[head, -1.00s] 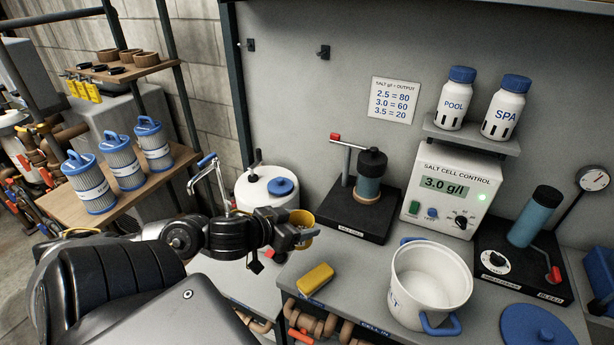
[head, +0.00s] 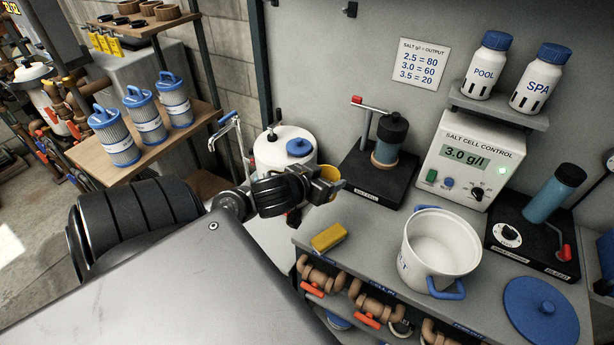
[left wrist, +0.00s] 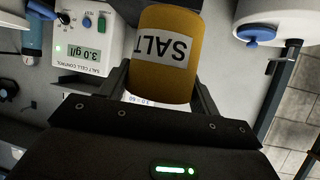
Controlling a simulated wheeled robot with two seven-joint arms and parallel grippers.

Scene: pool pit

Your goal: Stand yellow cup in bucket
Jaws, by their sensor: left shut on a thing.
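The yellow cup (left wrist: 165,55), labelled SALT, is between the two fingers of my left gripper (left wrist: 160,92) in the left wrist view. In the head view the left gripper (head: 328,186) is shut on the cup (head: 328,174), whose yellow rim shows just behind the fingers. It is over the left end of the bench, left of the bucket and apart from it. The white bucket (head: 412,245) with blue handles stands open on the bench, and its visible inside looks empty. My right gripper is not in view.
A yellow block (head: 329,237) lies near the bench's front edge, between gripper and bucket. A blue lid (head: 541,308) lies right of the bucket. A black stand with a cylinder (head: 390,140) and the salt control box (head: 468,160) stand behind. A white tank (head: 283,150) is at left.

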